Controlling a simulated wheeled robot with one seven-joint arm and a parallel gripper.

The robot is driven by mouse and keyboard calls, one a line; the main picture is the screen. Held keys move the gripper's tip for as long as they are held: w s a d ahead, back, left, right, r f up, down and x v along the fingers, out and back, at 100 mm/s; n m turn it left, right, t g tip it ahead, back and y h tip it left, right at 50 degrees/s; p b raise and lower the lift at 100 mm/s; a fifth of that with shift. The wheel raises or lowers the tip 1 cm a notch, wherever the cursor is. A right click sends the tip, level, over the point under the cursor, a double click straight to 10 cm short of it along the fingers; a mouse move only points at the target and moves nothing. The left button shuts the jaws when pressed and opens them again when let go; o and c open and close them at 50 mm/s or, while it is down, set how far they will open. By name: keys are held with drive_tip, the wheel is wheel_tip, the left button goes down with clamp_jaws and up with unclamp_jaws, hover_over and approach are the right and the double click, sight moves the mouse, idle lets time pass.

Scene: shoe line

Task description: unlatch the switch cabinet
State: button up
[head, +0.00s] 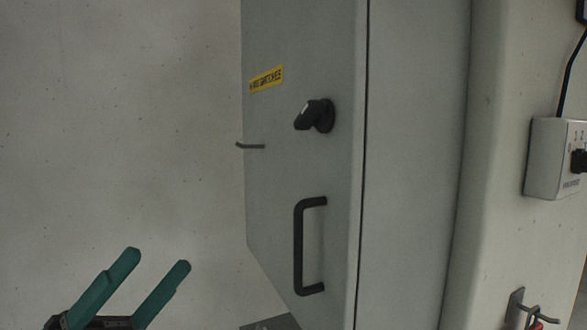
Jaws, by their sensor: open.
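The switch cabinet (275,180) is a grey box with a flat door, and its door looks shut against the body. A black turn latch (315,115) sits on the upper part of the door, its lever pointing left. A black bar handle (299,247) is mounted upright below it. My gripper (158,260) is at the lower left, with two green fingers apart and nothing between them. It is left of the cabinet and below the latch, touching neither.
A yellow label (266,79) is on the door. A thin hook (250,146) sticks out at the door's left edge. At right are a white control box (556,158) with a cable and a metal bracket (530,311) low down. The space left of the cabinet is clear before a plain wall.

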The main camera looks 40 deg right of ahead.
drive_tip(key=s+d+r+m+y, duration=0.1)
drive_tip(key=d+r+m+y, duration=0.15)
drive_tip(key=r, duration=0.35)
drive_tip(key=s+d+r+m+y, duration=0.1)
drive_tip(key=s+r+y, duration=0.15)
drive_tip(key=r, duration=0.35)
drive_tip(key=t+y, duration=0.4)
approach(299, 113)
drive_tip(key=shift+m, duration=0.25)
drive_tip(key=x, duration=0.9)
drive_tip(key=shift+s+d, duration=0.1)
drive_tip(key=c, duration=1.1)
drive_tip(key=shift+o, duration=0.2)
